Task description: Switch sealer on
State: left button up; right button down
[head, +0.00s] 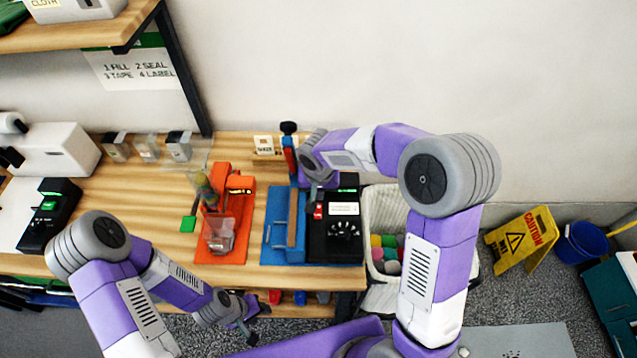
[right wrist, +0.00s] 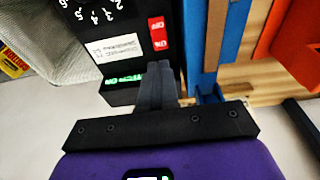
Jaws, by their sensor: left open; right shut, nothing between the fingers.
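The sealer stands near the right end of the bench: a blue sealing part (head: 279,226) beside a black control box (head: 343,246). On the box are a red switch (head: 318,210), a white label (head: 343,208) and a dial. In the right wrist view the red switch (right wrist: 158,38) shows ON and OFF lettering, and green lettering (right wrist: 125,79) shows on the box. My right gripper (right wrist: 153,80) is shut and empty, its tips over the box near the red switch; contact cannot be told. My left gripper (head: 246,325) is open and empty, low in front of the bench edge.
An orange device (head: 236,205) with a clear bag of contents stands left of the sealer. A white bin (head: 376,262) with coloured packs is right of the bench. A yellow caution sign (head: 522,240) and blue bucket (head: 582,243) stand on the floor.

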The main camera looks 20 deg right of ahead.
aim_at(319, 205)
jog(key=f, duration=0.5)
jog(key=shift+w+d, duration=0.15)
jog(key=shift+w, duration=0.25)
pick_arm(q)
jog(key=shift+f, duration=0.15)
